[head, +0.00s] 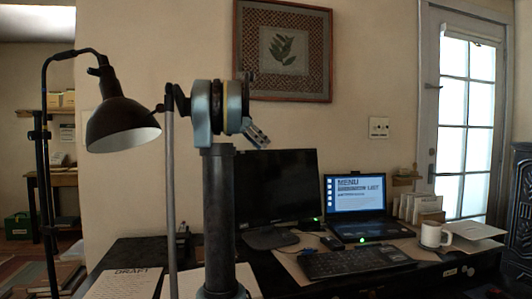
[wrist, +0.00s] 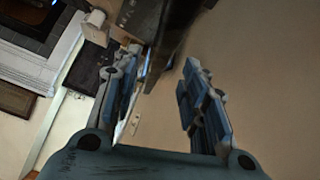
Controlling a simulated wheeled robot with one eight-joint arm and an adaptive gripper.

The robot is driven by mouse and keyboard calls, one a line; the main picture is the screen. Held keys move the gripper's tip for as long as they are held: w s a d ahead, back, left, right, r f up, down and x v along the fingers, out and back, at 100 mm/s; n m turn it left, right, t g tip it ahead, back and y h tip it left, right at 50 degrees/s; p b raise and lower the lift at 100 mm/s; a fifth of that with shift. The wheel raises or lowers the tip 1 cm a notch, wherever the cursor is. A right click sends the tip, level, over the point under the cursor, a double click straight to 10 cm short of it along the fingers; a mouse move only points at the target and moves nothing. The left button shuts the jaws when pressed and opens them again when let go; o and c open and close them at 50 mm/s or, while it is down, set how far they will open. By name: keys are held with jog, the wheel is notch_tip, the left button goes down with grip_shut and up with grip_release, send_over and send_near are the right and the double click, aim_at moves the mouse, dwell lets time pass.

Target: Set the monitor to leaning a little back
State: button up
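The monitor (head: 278,185) is a black, dark-screened display on a stand, left of the laptop on the black desk; from the front I cannot tell its tilt. My gripper (head: 258,137) is just above the monitor's top edge, pointing down to the right. In the wrist view, my gripper (wrist: 160,64) is open with its two blue fingers apart. The dark monitor (wrist: 174,36) shows nearly edge-on in the gap between the fingers, closer to the left one. Whether a finger touches it I cannot tell.
The open laptop (head: 357,195), keyboard (head: 357,261) and white mug (head: 432,234) are on the desk right of the monitor. A black lamp (head: 119,122) stands at left. A framed picture (head: 283,50) hangs on the wall behind. Papers (head: 125,284) lie at front left.

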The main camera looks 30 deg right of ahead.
jog(key=shift+v, duration=2.65)
